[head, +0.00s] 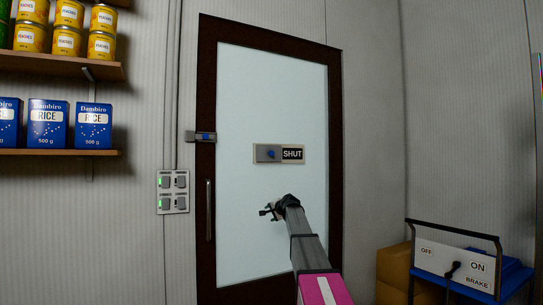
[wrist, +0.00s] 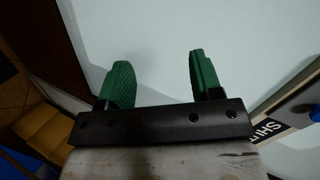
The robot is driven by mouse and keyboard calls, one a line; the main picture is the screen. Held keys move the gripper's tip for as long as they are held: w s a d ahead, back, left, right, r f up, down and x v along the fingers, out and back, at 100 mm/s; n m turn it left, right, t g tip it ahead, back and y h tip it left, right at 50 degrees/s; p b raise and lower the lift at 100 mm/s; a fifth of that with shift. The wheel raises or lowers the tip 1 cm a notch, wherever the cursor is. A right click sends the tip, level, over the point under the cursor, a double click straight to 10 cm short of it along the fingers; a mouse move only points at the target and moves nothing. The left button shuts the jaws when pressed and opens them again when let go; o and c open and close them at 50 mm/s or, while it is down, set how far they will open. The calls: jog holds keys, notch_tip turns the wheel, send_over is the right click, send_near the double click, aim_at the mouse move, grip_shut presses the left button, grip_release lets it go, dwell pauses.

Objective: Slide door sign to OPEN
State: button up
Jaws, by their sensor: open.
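The door sign (head: 292,154) is on the pale door panel in the head view and reads SHUT on its right half. A grey slider (head: 261,153) with a blue knob (head: 271,154) covers its left half. My gripper (head: 267,211) is below the sign, apart from it. In the wrist view my gripper (wrist: 160,70) has its two green fingers spread with nothing between them. Part of the sign (wrist: 267,131) shows at the right edge there, its SHUT lettering tilted and cut off.
The dark-framed door (head: 335,150) has a vertical handle (head: 208,210) and a blue-grey latch (head: 204,137) on its left. A switch panel (head: 173,191) is on the wall beside it. Shelves with rice boxes (head: 48,123) and tins stand left. A brake cart (head: 455,262) stands lower right.

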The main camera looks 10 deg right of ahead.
jog(key=w+d+r+m+t, duration=0.1)
jog(key=w+d+r+t, duration=0.15)
jog(key=r, duration=0.65)
jog(key=w+d+r+m+t, duration=0.1)
jog(key=w+d+r+m, duration=0.15)
jog(key=r, duration=0.75)
jog(key=t, duration=0.1)
send_near(272, 154)
jog(key=shift+m, duration=0.35)
jog(key=x, duration=1)
jog(key=shift+w+r, duration=0.15)
jog(key=shift+w, duration=0.2)
grip_shut()
jog(key=w+d, duration=0.1)
jog(key=d, duration=0.4)
jog(key=w+d, duration=0.2)
jog(key=d, duration=0.3)
jog(key=w+d, duration=0.1)
jog(key=d, duration=0.5)
jog(key=shift+w, duration=0.3)
jog(key=shift+d, duration=0.1)
